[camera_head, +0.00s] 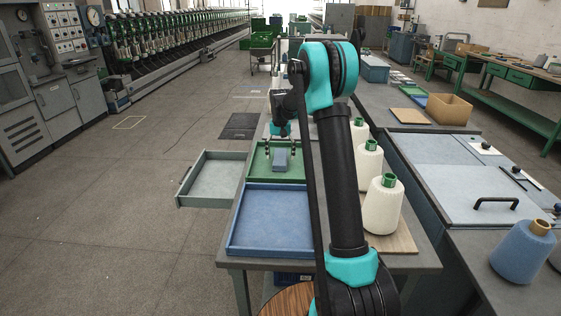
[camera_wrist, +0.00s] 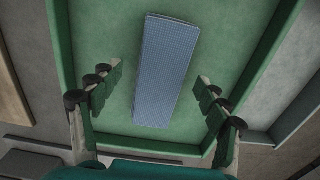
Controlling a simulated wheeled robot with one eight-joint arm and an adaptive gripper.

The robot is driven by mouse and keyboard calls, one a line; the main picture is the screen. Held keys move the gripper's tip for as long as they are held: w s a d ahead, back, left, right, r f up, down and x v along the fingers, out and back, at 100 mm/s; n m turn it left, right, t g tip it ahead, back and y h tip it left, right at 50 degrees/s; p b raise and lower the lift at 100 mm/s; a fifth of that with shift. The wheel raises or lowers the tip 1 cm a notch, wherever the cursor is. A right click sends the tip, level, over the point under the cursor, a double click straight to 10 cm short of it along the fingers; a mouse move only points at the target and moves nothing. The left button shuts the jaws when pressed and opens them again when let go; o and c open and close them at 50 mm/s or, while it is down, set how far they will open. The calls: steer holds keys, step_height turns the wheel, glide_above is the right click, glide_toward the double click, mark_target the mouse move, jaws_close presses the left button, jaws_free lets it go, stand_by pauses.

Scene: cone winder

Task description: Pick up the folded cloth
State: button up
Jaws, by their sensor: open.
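The folded cloth (camera_head: 280,160) is a blue-grey checked strip lying in the green tray (camera_head: 262,174) on the table. In the wrist view the cloth (camera_wrist: 166,72) lies lengthwise on the green tray floor (camera_wrist: 105,35), with bare floor on both sides. My gripper (camera_head: 282,146) is above the tray, over the far part of the cloth. In the wrist view my gripper (camera_wrist: 160,82) is open, one finger on each side of the cloth and apart from it. Nothing is held. Part of the tray is hidden behind my arm in the head view.
A blue tray (camera_head: 268,220) sits in front of the green one. An open grey drawer (camera_head: 210,180) sticks out at the left. White yarn cones (camera_head: 383,205) stand on a board to the right of my arm. A blue cone (camera_head: 522,252) is at far right.

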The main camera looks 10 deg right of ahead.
steer(key=shift+f, duration=0.8)
steer(key=shift+c, duration=0.3)
steer(key=c, duration=1.2)
